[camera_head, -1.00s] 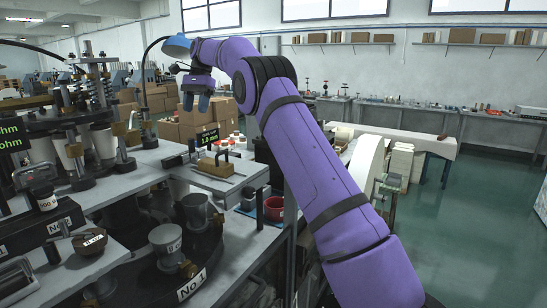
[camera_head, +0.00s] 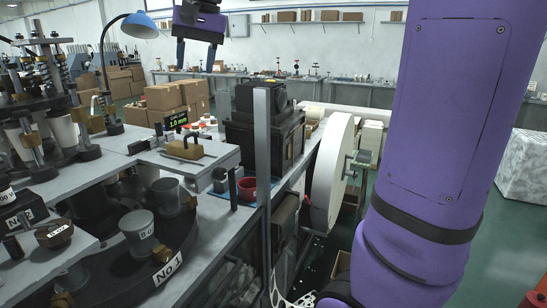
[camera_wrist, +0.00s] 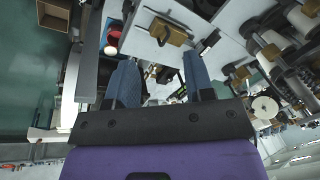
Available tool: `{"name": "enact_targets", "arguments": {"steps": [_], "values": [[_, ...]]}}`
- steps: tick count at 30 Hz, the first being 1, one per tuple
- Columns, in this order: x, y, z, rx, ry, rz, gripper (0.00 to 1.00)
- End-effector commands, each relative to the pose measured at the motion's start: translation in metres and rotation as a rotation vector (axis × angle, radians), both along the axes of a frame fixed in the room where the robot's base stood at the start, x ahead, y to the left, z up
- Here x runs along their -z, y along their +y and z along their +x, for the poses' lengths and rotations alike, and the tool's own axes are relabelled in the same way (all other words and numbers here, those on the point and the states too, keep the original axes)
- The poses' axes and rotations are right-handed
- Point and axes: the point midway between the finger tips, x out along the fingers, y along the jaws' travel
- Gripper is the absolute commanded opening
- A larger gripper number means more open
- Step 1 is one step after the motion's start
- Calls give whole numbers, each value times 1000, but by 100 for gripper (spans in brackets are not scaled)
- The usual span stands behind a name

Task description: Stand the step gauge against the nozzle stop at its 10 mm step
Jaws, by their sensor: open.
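A brass block with a dark arched handle (camera_head: 184,150), which looks like the step gauge, rests on a light grey plate (camera_head: 222,157) beside a small display reading 1.0 mm (camera_head: 177,121). The block also shows near the top of the wrist view (camera_wrist: 168,31). I cannot tell its steps apart or make out the nozzle stop for sure. My gripper (camera_head: 196,56) is open and empty, high up and apart from the block. Its two fingers also show in the wrist view (camera_wrist: 158,64) with nothing between them.
A round table marked No 1 (camera_head: 166,268) carries grey cup forms (camera_head: 138,225) below the plate. A red cup (camera_head: 247,189) stands right of the plate, with a black machine (camera_head: 262,125) behind it. A blue lamp (camera_head: 138,25) and cardboard boxes (camera_head: 166,97) are at the back left.

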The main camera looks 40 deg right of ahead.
Motion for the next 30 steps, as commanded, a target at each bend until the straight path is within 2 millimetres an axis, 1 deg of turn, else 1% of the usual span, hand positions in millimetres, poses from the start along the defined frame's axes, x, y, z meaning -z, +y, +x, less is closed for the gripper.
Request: {"name": "enact_targets", "arguments": {"steps": [1, 5, 6, 8, 9, 11, 12, 15, 18, 22, 25, 30], "values": [[4, 1, -22, -27, -24, -15, 48], [21, 2, -70, -102, -87, -62, 48], [28, 2, -84, -126, -105, -77, 48], [39, 2, -106, -162, -133, -101, 48], [47, 2, -120, -186, -151, -117, 48], [60, 2, -141, -223, -178, -142, 48], [69, 1, -154, -246, -196, -158, 48], [93, 0, -184, -303, -235, -198, 48], [113, 0, -206, -350, -268, -232, 48], [132, -1, -224, -389, -292, -260, 48], [138, -2, -229, -402, -300, -270, 48], [139, -2, -230, -405, -301, -272, 48]]}}
